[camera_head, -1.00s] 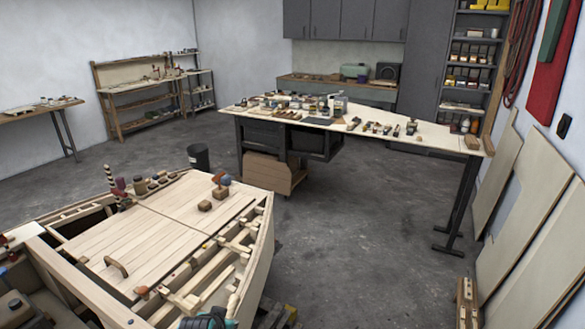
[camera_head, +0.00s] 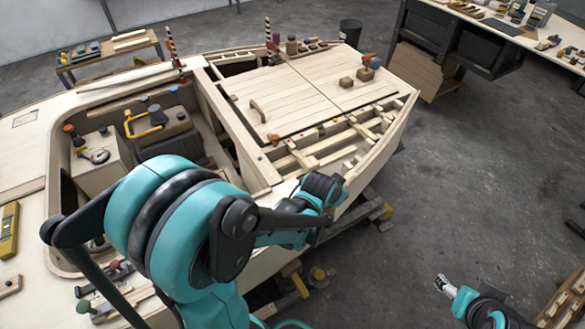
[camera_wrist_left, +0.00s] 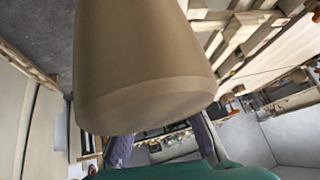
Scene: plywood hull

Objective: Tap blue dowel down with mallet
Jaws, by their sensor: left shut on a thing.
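My left gripper (camera_head: 328,204) is over the near side edge of the hull, at the end of the teal arm. In the left wrist view its two fingers (camera_wrist_left: 160,148) are shut on a large tan, tapered wooden piece, which looks like the mallet (camera_wrist_left: 145,60) and fills the upper middle. In the head view the mallet is mostly hidden by the gripper. Small coloured dowels, including a red one (camera_head: 275,138), stand along the slatted frame beside the hatch; I cannot surely pick out the blue dowel. My right gripper (camera_head: 444,284) is low at the right, over the floor, its jaws too small to judge.
The pale wooden hatch (camera_head: 290,95) carries a curved handle (camera_head: 257,112) and two small blocks. An open cockpit with a yellow-handled box (camera_head: 160,130) lies to the left. Open beams (camera_head: 345,140) line the hull's near side.

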